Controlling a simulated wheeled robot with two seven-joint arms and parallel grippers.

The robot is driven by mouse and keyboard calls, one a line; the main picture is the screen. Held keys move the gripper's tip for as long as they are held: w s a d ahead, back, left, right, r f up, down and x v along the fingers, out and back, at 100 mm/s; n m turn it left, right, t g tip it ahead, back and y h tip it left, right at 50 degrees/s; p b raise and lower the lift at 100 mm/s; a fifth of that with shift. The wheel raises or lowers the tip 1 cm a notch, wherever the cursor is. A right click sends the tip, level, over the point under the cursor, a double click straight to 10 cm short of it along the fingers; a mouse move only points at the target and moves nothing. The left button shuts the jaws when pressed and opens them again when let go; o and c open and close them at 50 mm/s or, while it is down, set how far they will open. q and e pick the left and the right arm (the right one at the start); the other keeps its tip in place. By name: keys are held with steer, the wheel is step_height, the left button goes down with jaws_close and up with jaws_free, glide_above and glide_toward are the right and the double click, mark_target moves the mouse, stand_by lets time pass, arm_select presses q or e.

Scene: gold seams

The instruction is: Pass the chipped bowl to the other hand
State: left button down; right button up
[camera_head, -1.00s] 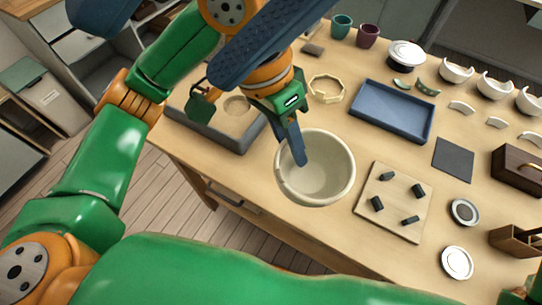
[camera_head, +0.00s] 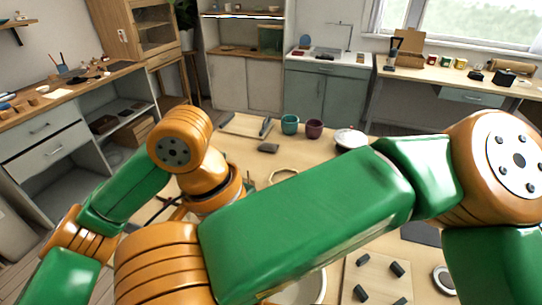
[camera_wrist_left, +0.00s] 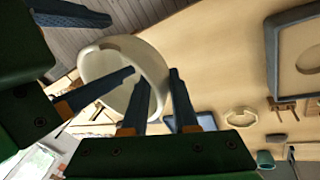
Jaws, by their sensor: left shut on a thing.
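The chipped bowl (camera_wrist_left: 117,62), cream and round, shows in the left wrist view; a chip cannot be made out clearly. My left gripper (camera_wrist_left: 159,78) is shut on its wall, one finger inside and one outside. My right gripper (camera_wrist_left: 104,44) is open at the left of that view. One of its fingers reaches over the bowl's opening, the other is apart from it, beyond the rim. In the head view only a bit of the bowl (camera_head: 312,288) shows below my right arm, which hides both grippers.
A pegged wooden board (camera_head: 375,275) and a small round dish (camera_head: 444,279) lie right of the bowl. A teal cup (camera_head: 290,124), a purple cup (camera_head: 314,128) and a white lidded dish (camera_head: 350,138) stand farther back. My right arm hides much of the table.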

steer(key=shift+f, duration=0.15)
jaws_close()
arm_select(q)
steer(key=c, duration=0.6)
jaws_free()
